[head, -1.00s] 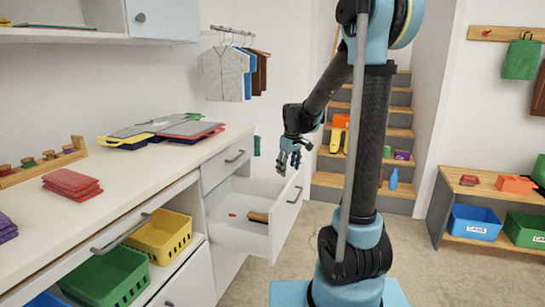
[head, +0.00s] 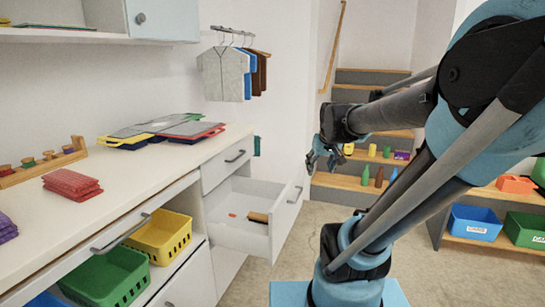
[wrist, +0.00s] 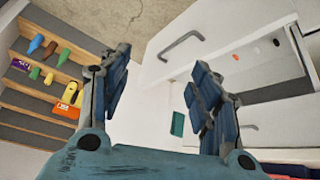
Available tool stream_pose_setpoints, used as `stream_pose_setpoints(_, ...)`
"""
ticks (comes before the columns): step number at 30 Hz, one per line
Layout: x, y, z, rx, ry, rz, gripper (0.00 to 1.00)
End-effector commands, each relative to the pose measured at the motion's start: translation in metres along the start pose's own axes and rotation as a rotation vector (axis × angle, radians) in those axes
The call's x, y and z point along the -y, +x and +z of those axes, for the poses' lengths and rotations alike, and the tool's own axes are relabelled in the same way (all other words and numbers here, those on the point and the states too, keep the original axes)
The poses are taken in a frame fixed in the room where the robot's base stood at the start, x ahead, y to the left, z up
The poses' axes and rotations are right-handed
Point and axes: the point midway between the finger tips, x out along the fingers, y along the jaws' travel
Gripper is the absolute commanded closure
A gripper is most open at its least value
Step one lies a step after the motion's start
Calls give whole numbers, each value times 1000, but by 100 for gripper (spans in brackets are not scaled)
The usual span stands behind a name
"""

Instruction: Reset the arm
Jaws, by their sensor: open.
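My gripper (head: 322,160) is open and empty in the head view, held in the air to the right of the open drawer (head: 283,232). In the wrist view my gripper (wrist: 158,100) shows its two blue fingers spread apart with nothing between them. The wrist view looks past the fingers toward the drawer front (wrist: 187,40) and the stairs (wrist: 35,100). My arm is bent and fills much of the right side of the head view.
The open drawer holds a brown object (head: 258,217) and a small red one. A counter (head: 130,170) runs along the left. Stairs (head: 375,140) with bottles stand behind my arm. A bench (head: 490,190) with bins is at the right. Floor is clear between drawer and bench.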

Motion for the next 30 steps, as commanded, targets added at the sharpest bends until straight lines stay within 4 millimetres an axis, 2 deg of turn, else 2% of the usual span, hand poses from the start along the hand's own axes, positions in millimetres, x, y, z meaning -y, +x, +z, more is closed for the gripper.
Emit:
stream_pose_setpoints(15,-12,-15,41,-67,144,30,43)
stream_pose_setpoints(20,-5,-8,86,37,136,22,43)
stream_pose_setpoints(30,10,1,191,277,125,3,43)
